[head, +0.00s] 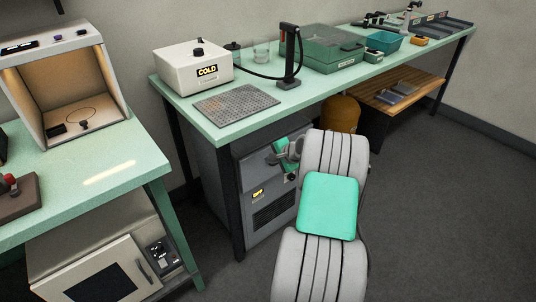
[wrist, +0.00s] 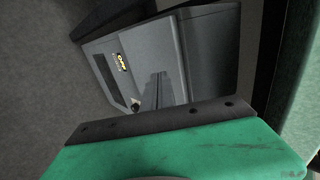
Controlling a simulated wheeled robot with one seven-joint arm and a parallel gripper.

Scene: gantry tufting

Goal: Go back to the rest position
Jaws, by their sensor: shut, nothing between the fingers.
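My gripper (head: 283,157) is at the far end of my raised arm in the head view, partly hidden by the arm's own links. It is in front of the grey cabinet under the long green bench, below the bench top. In the wrist view my gripper (wrist: 157,88) shows as narrow dark fingers held together, with nothing between them. The cabinet (wrist: 195,55) with a small yellow display lies beyond the fingers. I cannot tell whether anything touches it.
The long bench (head: 225,122) carries a white COLD box (head: 193,68), a perforated plate (head: 236,104) and a teal case (head: 333,50). A second bench (head: 110,160) with an open-fronted booth (head: 72,85) stands left. A wooden shelf (head: 415,85) is behind. Floor at right (head: 455,210) is clear.

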